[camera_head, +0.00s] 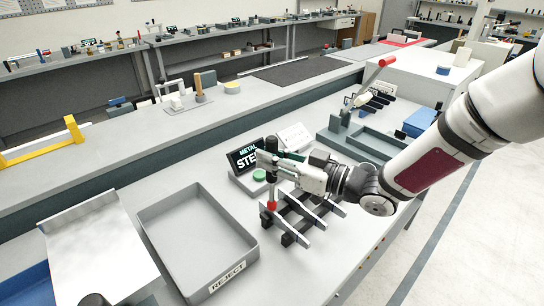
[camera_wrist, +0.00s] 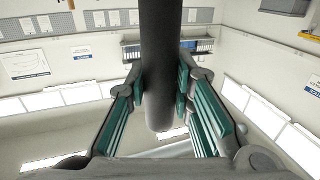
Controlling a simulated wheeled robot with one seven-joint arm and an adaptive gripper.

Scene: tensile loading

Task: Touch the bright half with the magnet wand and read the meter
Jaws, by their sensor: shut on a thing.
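My gripper (camera_head: 274,170) is shut on the magnet wand (camera_head: 271,189), a dark upright cylinder with a red lower tip. The wrist view shows the wand (camera_wrist: 161,60) between the teal finger pads of my gripper (camera_wrist: 161,85). The red tip is beside or over the left end of a rack of grey bars with black blocks (camera_head: 298,219); whether it touches a bar cannot be told. The meter (camera_head: 244,158) stands behind the wand. I cannot make out which part is the bright half.
A green button (camera_head: 259,175) is in front of the meter. A grey tray marked REJECT (camera_head: 160,235) lies left of the rack, with a metal sheet (camera_head: 97,256) further left. A grey fixture with a red-handled lever (camera_head: 375,75) stands behind to the right.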

